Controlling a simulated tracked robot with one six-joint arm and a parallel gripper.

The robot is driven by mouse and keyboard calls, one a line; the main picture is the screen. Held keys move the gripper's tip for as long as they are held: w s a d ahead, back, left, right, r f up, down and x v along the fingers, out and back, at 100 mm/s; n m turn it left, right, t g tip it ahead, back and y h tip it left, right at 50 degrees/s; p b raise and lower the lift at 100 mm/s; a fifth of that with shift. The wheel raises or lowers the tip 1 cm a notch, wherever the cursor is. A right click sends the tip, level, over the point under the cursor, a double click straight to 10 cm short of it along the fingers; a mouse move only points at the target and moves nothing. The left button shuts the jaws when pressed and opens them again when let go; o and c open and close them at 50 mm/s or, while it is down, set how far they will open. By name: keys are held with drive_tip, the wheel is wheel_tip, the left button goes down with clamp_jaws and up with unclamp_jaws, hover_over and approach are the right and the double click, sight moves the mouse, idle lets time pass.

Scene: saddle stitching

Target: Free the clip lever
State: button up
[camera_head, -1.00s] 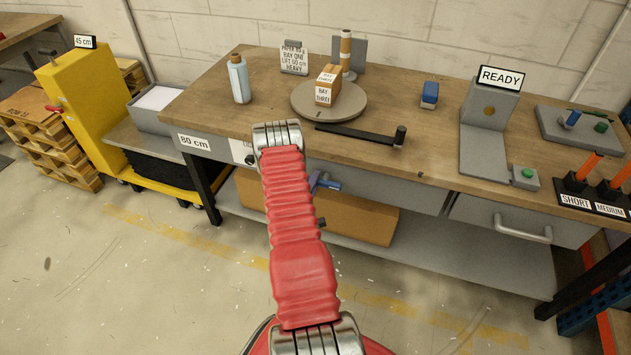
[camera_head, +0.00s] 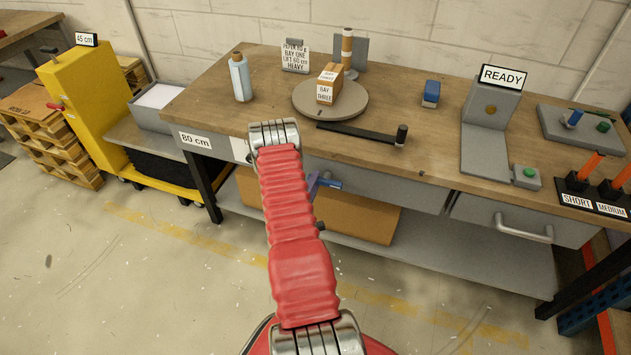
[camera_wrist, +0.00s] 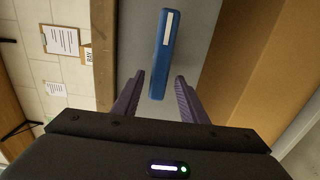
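A blue bar with a white label, which looks like the clip lever (camera_wrist: 163,55), stands out in the wrist view against a grey surface. Its blue end also shows in the head view (camera_head: 331,184), in the space under the bench top. My gripper (camera_wrist: 160,77) is open, with one dark purple finger on each side of the bar's lower end. I see gaps between the bar and both fingers; whether the bar lies between them in depth I cannot tell. In the head view my red arm hides most of the gripper. The clip itself I cannot make out.
A large brown cardboard box (camera_head: 358,217) lies on the lower shelf close to my gripper. The bench top (camera_head: 235,117) is above, with a black-handled bar (camera_head: 357,133) and a turntable (camera_head: 357,108) bearing a small box. Open floor lies in front.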

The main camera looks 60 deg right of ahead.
drive_tip(key=s+a, duration=0.1)
drive_tip(key=a, duration=1.1)
drive_tip(key=shift+s, duration=0.4)
drive_tip(key=shift+f, duration=0.1)
